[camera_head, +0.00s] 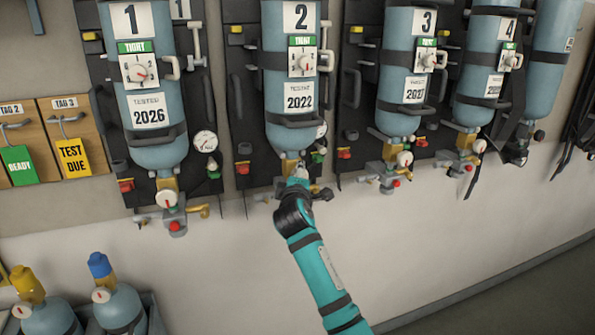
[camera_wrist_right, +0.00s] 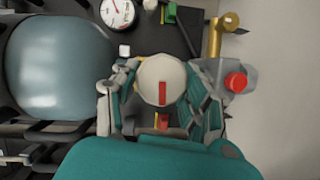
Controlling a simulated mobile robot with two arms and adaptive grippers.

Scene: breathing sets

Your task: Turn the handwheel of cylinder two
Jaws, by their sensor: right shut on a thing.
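Cylinder two (camera_head: 290,120) is a blue bottle hung upside down on a dark wall panel, with a white "2" label, a green "TIGHT" tag and a "2022" label. My right gripper (camera_head: 295,178) is at the valve under its neck and hides most of it in the head view. In the right wrist view the handwheel (camera_wrist_right: 160,82) is a cream round knob with a red mark pointing down the picture. The right gripper's fingers close around it from both sides. The cylinder's blue body (camera_wrist_right: 60,65) is at the left there. My left gripper is out of view.
Cylinder one (camera_head: 155,130) hangs to the left, cylinder three (camera_head: 405,95) and others to the right. A red button (camera_wrist_right: 236,82) and brass fitting (camera_wrist_right: 214,38) sit close beside the handwheel; a gauge (camera_wrist_right: 117,12) is above. The wall below is clear.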

